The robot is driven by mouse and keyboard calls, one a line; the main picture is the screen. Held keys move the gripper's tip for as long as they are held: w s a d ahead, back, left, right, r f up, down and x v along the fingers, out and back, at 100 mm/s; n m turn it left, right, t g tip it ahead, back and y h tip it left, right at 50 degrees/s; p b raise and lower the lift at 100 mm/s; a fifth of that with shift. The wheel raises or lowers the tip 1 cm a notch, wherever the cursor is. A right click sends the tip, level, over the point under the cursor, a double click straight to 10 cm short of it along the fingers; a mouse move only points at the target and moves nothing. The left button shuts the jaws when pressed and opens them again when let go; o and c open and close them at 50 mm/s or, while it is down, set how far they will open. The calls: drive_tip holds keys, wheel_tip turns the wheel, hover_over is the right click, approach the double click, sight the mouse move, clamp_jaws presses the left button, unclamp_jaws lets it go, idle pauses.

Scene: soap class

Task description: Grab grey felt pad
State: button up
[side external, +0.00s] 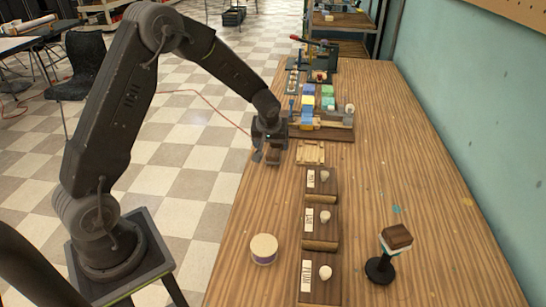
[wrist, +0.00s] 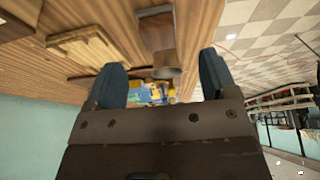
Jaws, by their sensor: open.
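My gripper (side external: 266,155) is low at the table's left edge, left of a slatted wooden rack (side external: 311,152). In the wrist view its two dark blue fingers (wrist: 162,76) stand wide apart. A flat grey-brown piece (wrist: 155,32) lies on the wood beyond the fingers, near the table edge; it may be the grey felt pad, but I cannot tell for sure. A small tan-brown piece (wrist: 167,66) shows between the fingers in the picture; whether it is within their reach is unclear. In the side view the gripper hides most of this spot.
Three dark wooden boards (side external: 321,229) with white knobs and labels line the table's left side. Coloured blocks (side external: 308,100) sit on a board behind. A round white-topped tin (side external: 264,248) and a black stand (side external: 380,269) are in front. The table's right side is mostly clear.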

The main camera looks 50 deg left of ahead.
sight(273, 153)
drive_tip(key=shift+x, duration=3.4)
drive_tip(key=shift+w, duration=0.15)
drive_tip(key=shift+c, duration=0.4)
drive_tip(key=c, duration=0.9)
drive_tip(key=shift+r, duration=0.1)
drive_tip(key=shift+c, duration=0.2)
drive_tip(key=shift+r, duration=0.1)
